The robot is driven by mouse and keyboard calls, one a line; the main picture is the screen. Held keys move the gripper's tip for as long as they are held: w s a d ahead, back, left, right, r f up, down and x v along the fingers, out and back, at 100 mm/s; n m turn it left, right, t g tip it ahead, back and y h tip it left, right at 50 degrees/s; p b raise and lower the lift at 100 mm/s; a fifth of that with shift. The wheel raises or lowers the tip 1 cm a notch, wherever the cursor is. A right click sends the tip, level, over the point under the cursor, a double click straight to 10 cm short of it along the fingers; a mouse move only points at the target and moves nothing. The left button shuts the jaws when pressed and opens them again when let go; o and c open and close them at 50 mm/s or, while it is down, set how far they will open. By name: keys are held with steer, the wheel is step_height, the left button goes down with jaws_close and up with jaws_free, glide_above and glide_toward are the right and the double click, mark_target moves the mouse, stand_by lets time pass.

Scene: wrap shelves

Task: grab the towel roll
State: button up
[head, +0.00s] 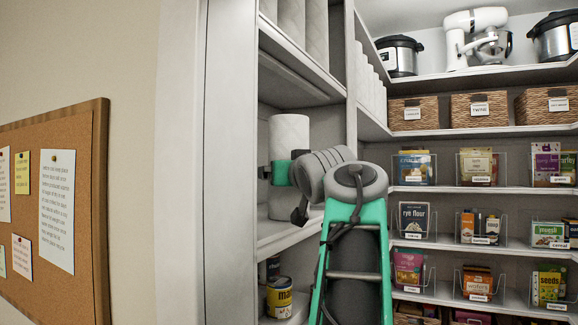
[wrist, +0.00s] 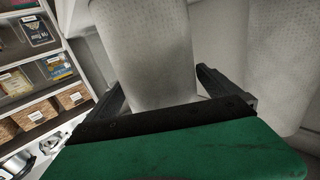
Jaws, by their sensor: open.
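A white, textured towel roll (head: 289,133) stands upright on the middle shelf of the left-hand unit in the head view. My gripper (head: 276,172) is at this roll and covers part of its middle. In the wrist view, a white roll (wrist: 155,50) stands between the two dark fingers of my gripper (wrist: 155,85). The fingers are spread, one on each side of it. I cannot tell whether either finger touches the roll. The wrist view also shows a second white roll (wrist: 275,65) to the right, outside the fingers.
More white rolls (head: 302,22) stand on the shelf above, whose board (head: 300,62) is over my gripper. Cans (head: 279,297) sit on the shelf below. The unit's side panel (head: 230,150) is close on the left. Baskets (head: 480,108) and food bins line the back shelves.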

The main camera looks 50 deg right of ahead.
steer(key=shift+a, duration=0.1)
steer(key=c, duration=1.5)
steer(key=shift+r, duration=0.1)
